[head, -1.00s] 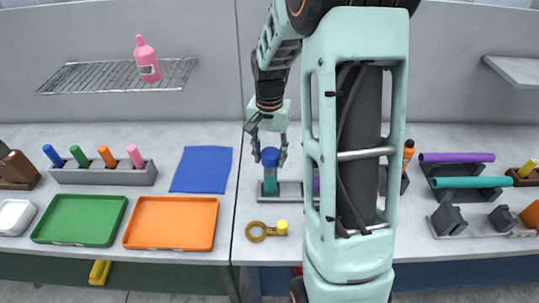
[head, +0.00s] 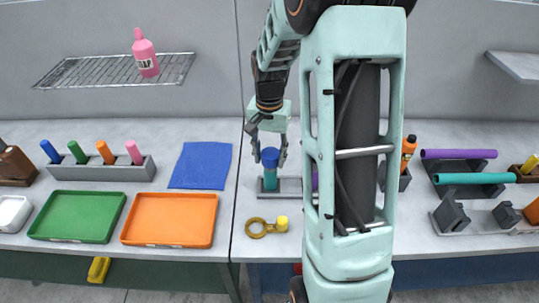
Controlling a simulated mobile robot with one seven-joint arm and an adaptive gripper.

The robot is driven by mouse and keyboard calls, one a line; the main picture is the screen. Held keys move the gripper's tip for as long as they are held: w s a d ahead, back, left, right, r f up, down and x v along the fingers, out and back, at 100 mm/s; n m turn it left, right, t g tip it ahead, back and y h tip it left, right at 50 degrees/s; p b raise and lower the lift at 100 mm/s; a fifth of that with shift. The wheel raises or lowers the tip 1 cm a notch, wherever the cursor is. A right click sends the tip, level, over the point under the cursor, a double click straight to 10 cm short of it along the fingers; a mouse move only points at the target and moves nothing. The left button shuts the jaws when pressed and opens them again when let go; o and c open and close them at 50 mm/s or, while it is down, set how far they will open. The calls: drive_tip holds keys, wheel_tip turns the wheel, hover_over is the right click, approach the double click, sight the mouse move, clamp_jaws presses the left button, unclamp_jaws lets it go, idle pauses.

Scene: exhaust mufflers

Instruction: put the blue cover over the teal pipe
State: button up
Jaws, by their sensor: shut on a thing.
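My gripper (head: 269,158) points down with one finger on each side of the blue cover (head: 270,154) and is shut on it. The blue cover sits at the top of an upright teal pipe (head: 270,176), in line with it. I cannot tell how far the cover reaches over the pipe's end. The teal pipe stands on a grey base (head: 290,187) on the bench, partly hidden by my arm. Another teal pipe (head: 470,178) lies on a rack at the right, below a purple pipe.
A brass ring tool with a yellow end (head: 262,227) lies in front of the base. A blue cloth (head: 201,165), an orange tray (head: 170,219) and a green tray (head: 76,216) are on the left. An orange bottle (head: 408,153) stands right of my arm.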

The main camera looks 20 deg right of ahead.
drive_tip(key=shift+f+b, duration=0.8)
drive_tip(key=shift+f, duration=0.25)
idle(0.4)
drive_tip(key=o, duration=0.9)
drive_tip(key=shift+r, duration=0.1)
wheel_tip(320, 180, up, 12)
drive_tip(key=shift+f, duration=0.1)
